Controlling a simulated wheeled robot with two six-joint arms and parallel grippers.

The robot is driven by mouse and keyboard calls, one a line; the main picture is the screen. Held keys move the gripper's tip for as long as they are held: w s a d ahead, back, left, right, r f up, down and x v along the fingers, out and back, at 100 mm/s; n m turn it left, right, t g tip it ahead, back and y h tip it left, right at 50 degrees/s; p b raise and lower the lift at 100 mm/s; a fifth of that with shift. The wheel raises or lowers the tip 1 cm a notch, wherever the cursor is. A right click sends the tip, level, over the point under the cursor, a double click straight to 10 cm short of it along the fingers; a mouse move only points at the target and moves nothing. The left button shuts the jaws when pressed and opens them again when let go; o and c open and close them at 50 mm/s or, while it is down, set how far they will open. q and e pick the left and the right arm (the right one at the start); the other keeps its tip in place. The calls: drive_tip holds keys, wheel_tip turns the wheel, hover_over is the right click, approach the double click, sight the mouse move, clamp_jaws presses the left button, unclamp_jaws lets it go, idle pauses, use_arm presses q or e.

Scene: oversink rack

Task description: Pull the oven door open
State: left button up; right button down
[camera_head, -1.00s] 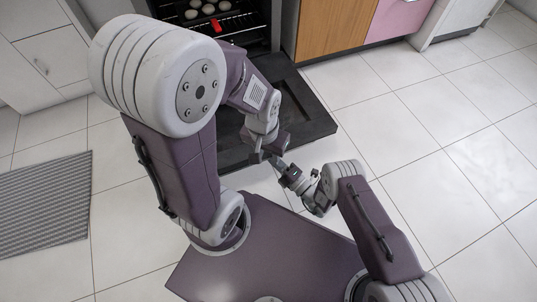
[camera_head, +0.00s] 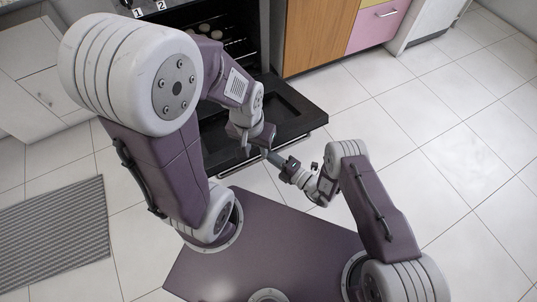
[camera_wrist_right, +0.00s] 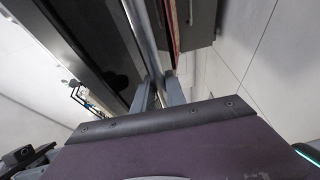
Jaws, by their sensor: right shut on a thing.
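The oven door (camera_head: 291,98) is black and folded down and outward from the oven (camera_head: 241,28), which stands open at the top centre of the head view. A silver handle (camera_head: 315,131) shows along the door's free edge. My right gripper (camera_head: 271,155) is at this edge, shut on the handle; the wrist view shows its fingers (camera_wrist_right: 160,92) at the end of a grey bar (camera_wrist_right: 139,35). My left gripper (camera_head: 250,142) is over the door, close to my right one. Its fingertips are small and partly hidden, so I cannot tell its opening.
Pale round items (camera_head: 207,29) lie on a rack inside the oven. A wooden cabinet (camera_head: 314,35) and a pink drawer unit (camera_head: 372,32) stand to the right. A grey mat (camera_head: 55,232) lies at the left. The tiled floor (camera_head: 440,130) is clear on the right.

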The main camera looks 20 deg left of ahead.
drive_tip(key=c, duration=1.4)
unclamp_jaws()
drive_tip(key=shift+o, duration=0.2)
